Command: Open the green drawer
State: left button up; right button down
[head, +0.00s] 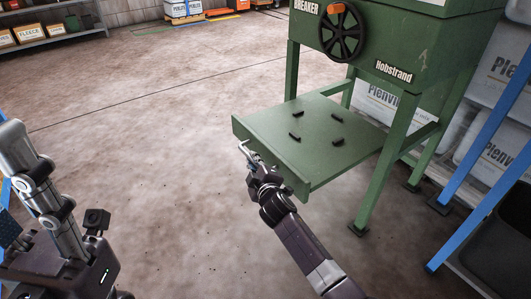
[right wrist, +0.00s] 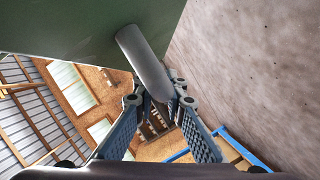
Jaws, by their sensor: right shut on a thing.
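The green drawer (head: 305,158) is a flat tray under the green machine and stands pulled out, toward the lower left. Several small dark blocks (head: 338,114) sit on its top. Its metal handle (head: 244,151) is on the front side; in the right wrist view the handle (right wrist: 143,60) is a pale rounded bar against the green panel. My right gripper (head: 257,166) is at this handle and shut on it. In the right wrist view its fingers (right wrist: 162,98) meet the bar's near end. Part of my left arm shows at the left edge; its fingers are not clear.
The green machine (head: 400,35) has a black handwheel (head: 341,32) and stands on green legs (head: 376,175). Blue posts (head: 480,150) and white containers (head: 383,103) are at the right. The concrete floor (head: 150,110) left of the drawer is clear.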

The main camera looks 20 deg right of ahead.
jog(key=a, duration=0.1)
jog(key=s+a, duration=0.1)
jog(key=a, duration=0.1)
jog(key=s+a, duration=0.1)
jog(key=a, duration=0.1)
jog(key=shift+a+f, duration=0.1)
jog(key=c, duration=2)
grip_release()
jog(key=shift+o, duration=0.2)
jog(key=v, duration=1.2)
jog(key=shift+a, duration=0.15)
